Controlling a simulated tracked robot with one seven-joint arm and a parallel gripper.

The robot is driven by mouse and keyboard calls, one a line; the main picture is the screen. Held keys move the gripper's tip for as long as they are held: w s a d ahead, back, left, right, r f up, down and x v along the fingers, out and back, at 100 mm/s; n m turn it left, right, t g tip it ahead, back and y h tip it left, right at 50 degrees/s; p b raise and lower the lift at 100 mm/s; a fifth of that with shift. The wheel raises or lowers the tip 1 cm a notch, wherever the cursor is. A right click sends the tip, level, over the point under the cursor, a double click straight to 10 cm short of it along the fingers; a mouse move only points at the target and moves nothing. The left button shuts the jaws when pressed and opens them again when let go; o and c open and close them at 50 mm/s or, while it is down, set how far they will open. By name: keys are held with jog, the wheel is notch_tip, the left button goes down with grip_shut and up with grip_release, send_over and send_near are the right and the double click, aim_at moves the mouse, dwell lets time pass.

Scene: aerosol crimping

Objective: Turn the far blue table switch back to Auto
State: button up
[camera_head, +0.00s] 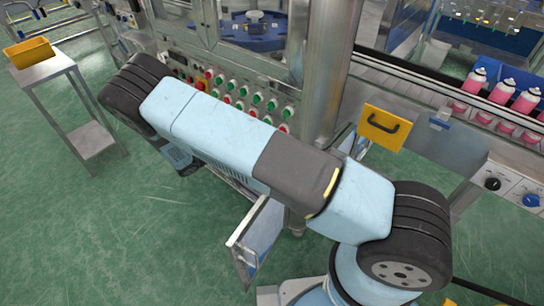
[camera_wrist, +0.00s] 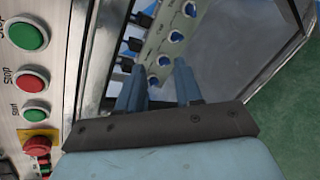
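In the wrist view, a slanted pale panel strip (camera_wrist: 166,26) carries a row of blue rotary switches. One blue switch (camera_wrist: 189,9) is at the top of the strip, another (camera_wrist: 176,37) lies below it, and a third (camera_wrist: 164,61) shows between my fingers. I cannot read their settings or tell which is the far one. My gripper (camera_wrist: 160,66) points at the lower part of this row, its two blue-grey fingers apart with nothing held. I cannot tell whether they touch a switch. In the head view my arm hides the fingers and this strip.
A panel of green and red buttons (camera_head: 235,98) runs behind my arm; its buttons (camera_wrist: 30,36) stand left of my gripper. An open metal door (camera_head: 258,236) stands beside my arm. At right are a blue knob (camera_head: 531,200) and pink cans (camera_head: 500,91).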

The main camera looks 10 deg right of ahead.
jog(key=s+d+f+n+t+h, duration=0.1)
jog(key=s+d+f+t, duration=0.15)
jog(key=f, duration=0.35)
jog(key=s+d+f+n+t+h, duration=0.1)
jog(key=s+d+f, duration=0.1)
jog(key=d+f, duration=0.25)
jog(key=x, duration=1.3)
jog(key=shift+d+f+n+t, duration=0.3)
jog(key=shift+d+f+t, duration=0.05)
jog(key=shift+d+f, duration=0.05)
jog(key=shift+w, duration=0.15)
grip_shut()
jog(key=shift+a, duration=0.1)
